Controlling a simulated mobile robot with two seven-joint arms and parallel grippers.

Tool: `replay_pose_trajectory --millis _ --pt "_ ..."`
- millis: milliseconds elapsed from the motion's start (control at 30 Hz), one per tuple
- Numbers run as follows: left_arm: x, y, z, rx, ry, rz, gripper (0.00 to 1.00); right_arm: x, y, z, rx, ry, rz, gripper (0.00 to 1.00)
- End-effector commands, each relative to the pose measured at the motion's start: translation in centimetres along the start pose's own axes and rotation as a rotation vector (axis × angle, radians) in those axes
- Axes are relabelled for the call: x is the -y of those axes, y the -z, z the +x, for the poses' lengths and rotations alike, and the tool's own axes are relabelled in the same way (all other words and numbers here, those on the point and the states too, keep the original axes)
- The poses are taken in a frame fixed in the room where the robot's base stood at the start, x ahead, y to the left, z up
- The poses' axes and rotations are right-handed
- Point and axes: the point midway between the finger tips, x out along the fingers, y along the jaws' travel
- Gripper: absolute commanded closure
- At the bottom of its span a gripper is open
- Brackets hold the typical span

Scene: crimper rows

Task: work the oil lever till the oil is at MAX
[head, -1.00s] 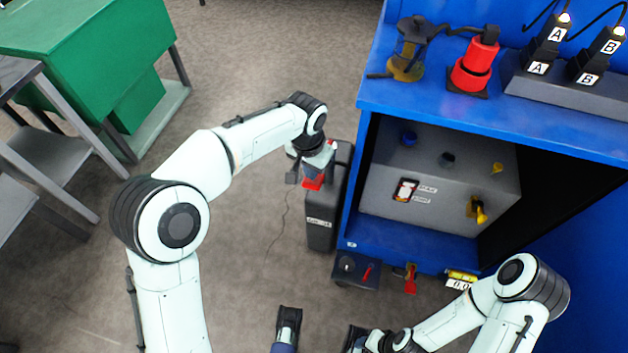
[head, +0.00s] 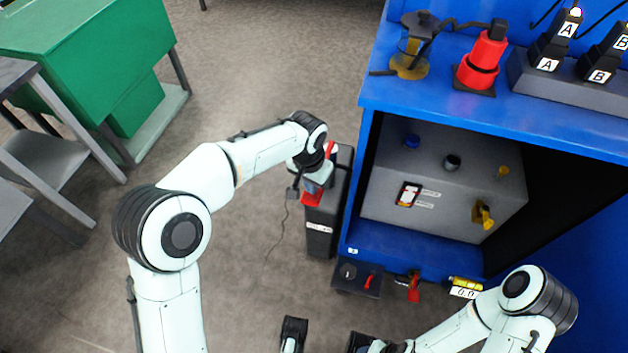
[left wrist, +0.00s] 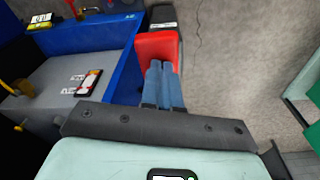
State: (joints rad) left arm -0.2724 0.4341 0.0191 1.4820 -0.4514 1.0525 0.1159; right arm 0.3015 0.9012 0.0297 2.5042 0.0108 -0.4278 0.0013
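A red lever pad (head: 312,198) sits at the dark box beside the blue cabinet; it also shows in the left wrist view (left wrist: 157,48). My left gripper (head: 314,186) is over this pad. In the left wrist view its two blue fingers (left wrist: 161,65) lie side by side, shut, with their tips at the pad; I cannot tell whether they touch it. The grey oil tank (head: 380,200) stands inside the cabinet. Its small sight window (head: 408,195) has two labels beside it, but the oil level is too small to read.
The blue cabinet (head: 480,118) carries a red bottle-like part (head: 482,62), an amber glass pot (head: 410,62) and black blocks marked A and B. A small dark panel (head: 347,285) with a red switch is below. A green cabinet (head: 90,60) stands left. Floor between is clear.

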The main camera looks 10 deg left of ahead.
Motion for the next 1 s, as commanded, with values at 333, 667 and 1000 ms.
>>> replay_pose_trajectory --millis 333,667,1000 --pt "0.1 0.0 0.4 0.0 0.001 -0.001 1.0 -0.4 0.1 0.9 0.004 -0.009 0.007 0.56" --pt "0.1 -2.9 -0.9 0.001 0.001 -0.001 1.0 -0.4 0.0 0.6 0.003 -0.01 0.009 0.56" --pt "0.0 -2.9 -0.9 0.001 0.0 -0.001 1.0 -0.4 0.1 0.6 0.001 -0.01 0.011 0.56"
